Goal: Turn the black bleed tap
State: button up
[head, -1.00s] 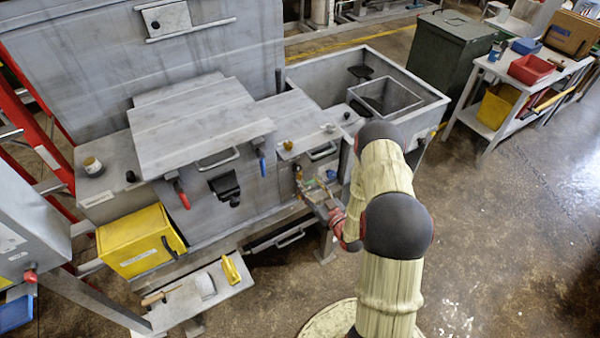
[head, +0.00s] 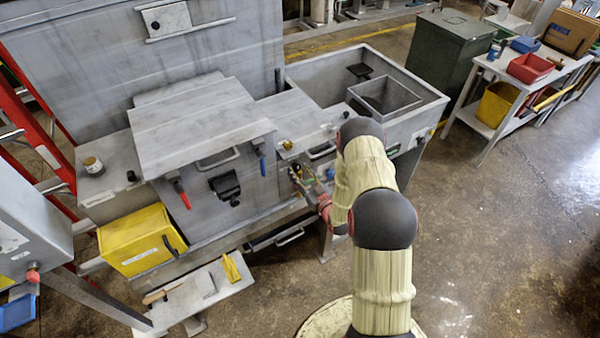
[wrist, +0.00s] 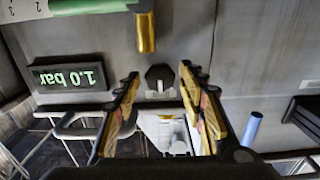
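The black bleed tap (wrist: 160,77) appears in the wrist view as a small dark knob on the grey metal front, with a short pale stem below it. My gripper (wrist: 160,73) is open, with one finger on each side of the tap in the picture. I see gaps between the tap and both fingers, and I cannot tell how deep the tap lies between them. In the head view my gripper (head: 303,180) is at the machine's front, right of the blue-handled lever. I cannot make out the tap there.
A brass cylinder (wrist: 146,32) hangs just above the fingers, below a green bar. An upside-down display reading 1.0 bar (wrist: 70,78) is on the left. A blue handle (wrist: 252,127) is on the right.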

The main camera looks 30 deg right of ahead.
jog(key=c, duration=0.8)
jog(key=shift+n+b, duration=0.3)
jog(key=shift+b, duration=0.2)
jog(key=shift+c, duration=0.2)
jog(key=n+b, duration=0.2)
jog(key=b, duration=0.2)
jog(key=shift+f+n, duration=0.2)
jog(key=shift+n, duration=0.2)
jog(key=n+b, duration=0.5)
jog(key=b, duration=0.2)
jog(key=n+b, duration=0.4)
jog(key=b, duration=0.2)
jog(key=shift+n, duration=0.4)
jog(key=n+b, duration=0.3)
jog(key=b, duration=0.2)
jog(key=shift+r+n, duration=0.1)
jog(key=shift+n, duration=0.2)
